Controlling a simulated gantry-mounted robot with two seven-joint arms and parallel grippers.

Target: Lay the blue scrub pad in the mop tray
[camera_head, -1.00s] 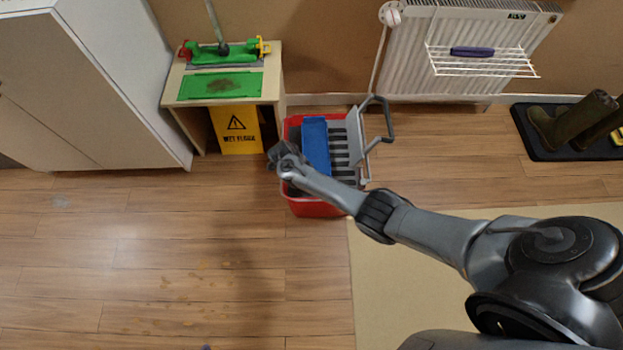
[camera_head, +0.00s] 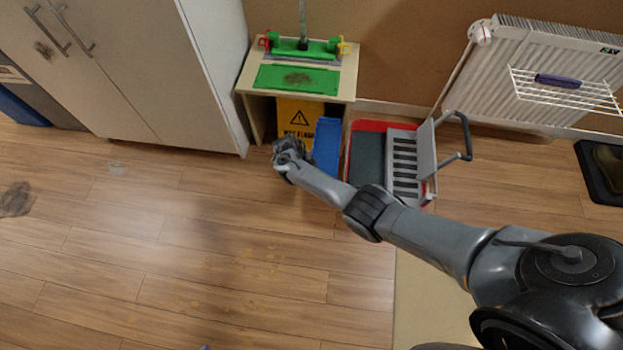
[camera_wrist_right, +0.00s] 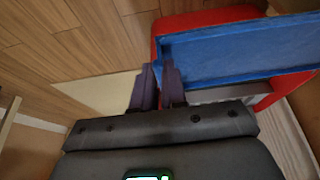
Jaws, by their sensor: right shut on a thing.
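My right gripper (camera_head: 288,150) is shut on a blue rectangular piece (camera_head: 326,147), which hangs left of the red bucket and in front of the small table. In the right wrist view the gripper fingertips (camera_wrist_right: 160,68) meet the near left corner of this blue piece (camera_wrist_right: 235,52). It shows a raised rim there, like a shallow tray. I cannot make out a separate blue scrub pad, and cannot tell for sure whether this piece is the pad or the mop tray. My left gripper is not in view.
The red bucket (camera_head: 368,126) with a grey slatted wringer (camera_head: 405,165) and handle stands right of the blue piece. A small table (camera_head: 345,90) holds a green mop and a stained green pad (camera_head: 298,78); a yellow sign (camera_head: 296,117) stands beneath. Floor in front is open.

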